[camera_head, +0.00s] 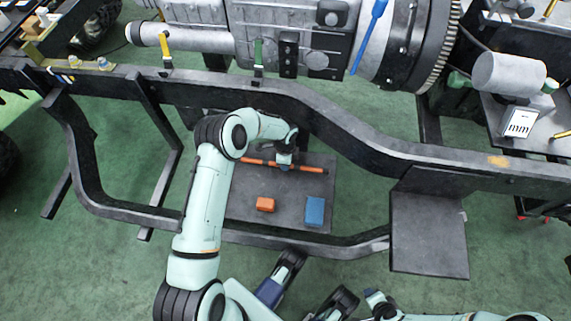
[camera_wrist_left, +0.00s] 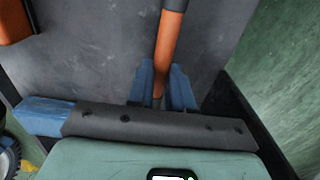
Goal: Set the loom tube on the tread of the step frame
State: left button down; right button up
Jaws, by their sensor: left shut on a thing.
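The loom tube (camera_head: 308,168) is a thin orange rod, crossways over a dark grey plate (camera_head: 285,207) in the head view. My left gripper (camera_head: 284,165) is shut on it near its middle and hides that part. In the left wrist view, the blue fingertips (camera_wrist_left: 162,75) sit on both sides of the tube (camera_wrist_left: 170,35). I cannot tell whether the tube touches the plate. A dark flat panel (camera_head: 430,235) is at the right, by the black frame rail. I cannot tell which of the two is the tread. My right gripper is unclear at the bottom edge.
An orange block (camera_head: 265,204) and a blue block (camera_head: 315,211) are on the grey plate. Black chassis rails (camera_head: 340,125) run behind and around it. A gearbox assembly (camera_head: 290,35) stands at the back. Green floor (camera_head: 105,165) is open at the left.

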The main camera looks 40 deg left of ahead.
pick_arm(q)
jog(key=shift+f, duration=0.6)
jog(key=shift+f, duration=0.1)
jog(key=c, duration=1)
grip_release()
jog(key=shift+c, duration=0.2)
